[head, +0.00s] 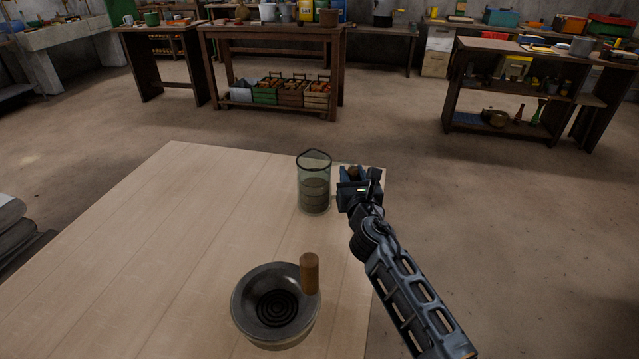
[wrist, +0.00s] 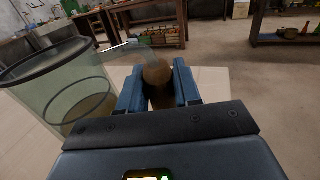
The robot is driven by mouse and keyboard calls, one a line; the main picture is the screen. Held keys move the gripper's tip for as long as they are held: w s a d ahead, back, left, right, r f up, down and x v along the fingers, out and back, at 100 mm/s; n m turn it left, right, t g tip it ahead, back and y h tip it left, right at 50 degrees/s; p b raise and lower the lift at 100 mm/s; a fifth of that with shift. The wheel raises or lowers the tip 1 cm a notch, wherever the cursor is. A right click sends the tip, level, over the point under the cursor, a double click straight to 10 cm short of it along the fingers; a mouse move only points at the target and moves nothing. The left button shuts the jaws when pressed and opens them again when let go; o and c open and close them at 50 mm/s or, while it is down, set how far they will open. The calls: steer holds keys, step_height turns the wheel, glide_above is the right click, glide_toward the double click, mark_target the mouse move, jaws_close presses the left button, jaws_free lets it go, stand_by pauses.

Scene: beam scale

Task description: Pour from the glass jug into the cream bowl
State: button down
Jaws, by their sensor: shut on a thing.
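The glass jug (head: 314,190) is clear with a dark rim and stands upright near the far right of the table. Brown contents show low inside it. My gripper (head: 354,176) is to its right, shut on the jug's wooden handle. In the wrist view the jug (wrist: 62,85) is at left and the handle (wrist: 157,74) sits between the blue jaws. I cannot tell if the jug's base touches the table. The bowl (head: 247,304) sits nearer the camera; it looks grey rather than cream, with dark rings inside. A wooden cylinder (head: 309,273) stands at its right rim.
The pale wooden table (head: 170,250) is clear left of the jug and between jug and bowl. Its right edge runs close beside my arm. Workbenches (head: 270,33) and shelves (head: 500,95) with tools and pots stand well beyond, across open floor.

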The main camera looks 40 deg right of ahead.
steer(key=shift+r, duration=0.15)
step_height(320, 180, up, 10)
steer(key=p, duration=0.6)
steer(key=c, duration=1.3)
jaws_free()
jaws_close()
